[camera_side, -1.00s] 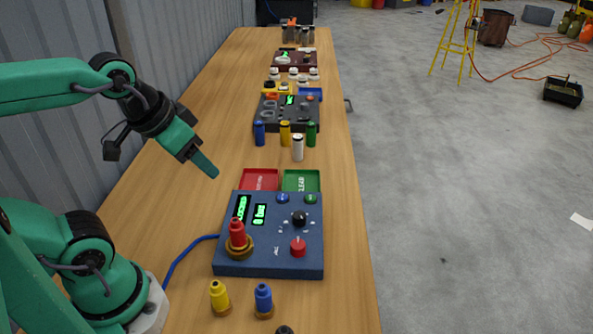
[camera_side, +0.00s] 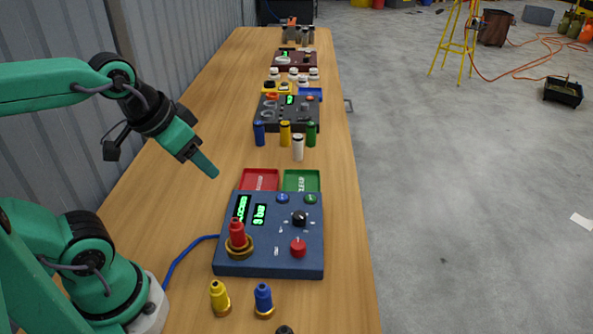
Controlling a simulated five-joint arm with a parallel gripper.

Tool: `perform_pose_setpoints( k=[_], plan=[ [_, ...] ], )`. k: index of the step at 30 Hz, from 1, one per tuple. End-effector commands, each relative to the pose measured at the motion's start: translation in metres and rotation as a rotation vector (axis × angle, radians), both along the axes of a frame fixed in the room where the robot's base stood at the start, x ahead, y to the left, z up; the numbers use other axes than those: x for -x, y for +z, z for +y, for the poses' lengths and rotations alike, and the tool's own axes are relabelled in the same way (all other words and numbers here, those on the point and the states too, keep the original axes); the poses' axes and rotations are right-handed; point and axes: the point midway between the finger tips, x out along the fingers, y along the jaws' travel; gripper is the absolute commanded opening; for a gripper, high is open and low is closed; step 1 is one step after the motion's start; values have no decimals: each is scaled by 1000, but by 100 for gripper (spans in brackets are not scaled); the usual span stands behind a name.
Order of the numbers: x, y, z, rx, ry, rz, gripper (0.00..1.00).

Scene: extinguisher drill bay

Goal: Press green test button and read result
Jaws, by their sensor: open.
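The blue test box (camera_side: 228,262) sits on the bench in front of my arm. Its green button (camera_side: 310,199) is at the top right, beside a blue button (camera_side: 282,198). A tall display (camera_side: 242,209) glows with what looks like "LOCKED". The smaller display (camera_side: 260,214) shows one digit and "bar"; the digit looks like 9 or 8. A red-topped fitting (camera_side: 237,234) stands upright in a brass ring on the box. My gripper (camera_side: 207,166) is open, above the bench to the upper left of the box and apart from the buttons. Nothing shows held in it.
A red tray (camera_side: 260,172) and a green tray (camera_side: 301,173) lie behind the box. Several coloured cylinders stand beyond them. A yellow fitting (camera_side: 219,297) and a blue fitting (camera_side: 263,300) stand in front. A black knob (camera_side: 299,218) and red knob (camera_side: 298,247) rise from the box.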

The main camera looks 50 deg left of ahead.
Motion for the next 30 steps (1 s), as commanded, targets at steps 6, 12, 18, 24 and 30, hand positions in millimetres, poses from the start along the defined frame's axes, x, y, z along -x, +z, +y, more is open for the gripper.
perform_pose_setpoints(
  k=[6, 12, 18, 24, 30],
  plan=[
    [0, 0, 0, 0, 0, 0, 28],
    [0, 0, 0, 0, 0, 0, 0],
    [0, 0, 0, 0, 0, 0, 0],
    [0, 0, 0, 0, 0, 0, 0],
    [0, 0, 0, 0, 0, 0, 0]
  ],
)
